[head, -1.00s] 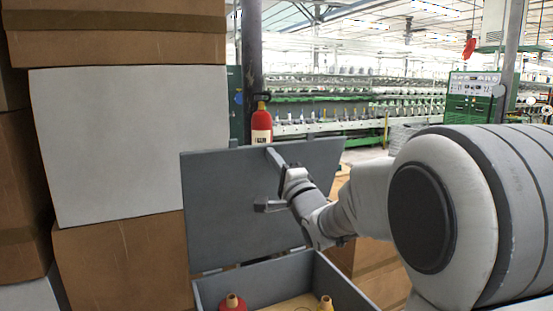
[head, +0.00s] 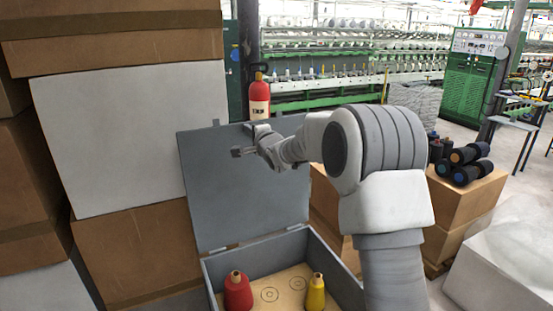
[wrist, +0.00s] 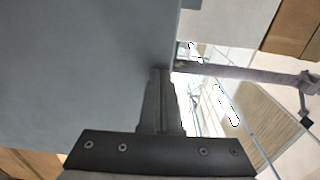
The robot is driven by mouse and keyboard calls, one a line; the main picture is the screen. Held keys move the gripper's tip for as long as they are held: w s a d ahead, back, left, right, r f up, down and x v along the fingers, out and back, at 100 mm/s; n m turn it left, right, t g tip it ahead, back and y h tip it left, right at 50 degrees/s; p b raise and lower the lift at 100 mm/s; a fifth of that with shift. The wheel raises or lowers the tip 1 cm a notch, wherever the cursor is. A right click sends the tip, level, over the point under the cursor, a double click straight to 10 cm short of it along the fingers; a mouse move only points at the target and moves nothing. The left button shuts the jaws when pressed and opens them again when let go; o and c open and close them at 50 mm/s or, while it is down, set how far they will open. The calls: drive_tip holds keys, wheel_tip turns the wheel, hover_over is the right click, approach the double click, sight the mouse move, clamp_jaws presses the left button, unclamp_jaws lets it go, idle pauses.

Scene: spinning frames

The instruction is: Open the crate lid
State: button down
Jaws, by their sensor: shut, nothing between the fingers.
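The crate (head: 335,264) is a grey box with its top open, at the bottom centre of the head view. Its grey lid (head: 245,200) stands up at the back hinge side, close to upright. Inside, a red cone (head: 238,291) and a yellow cone (head: 315,292) stand on a wooden floor marked with circles.
A red bottle-shaped extinguisher (head: 259,97) stands behind the lid's top edge. Stacked cardboard boxes (head: 138,245) and a pale panel (head: 130,135) rise close at left. Dark spools (head: 468,163) lie on a carton (head: 468,200) at right. Open floor (head: 530,155) lies beyond.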

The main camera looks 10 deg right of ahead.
drive_tip(key=shift+p+x, duration=0.7)
drive_tip(key=shift+x, duration=0.3)
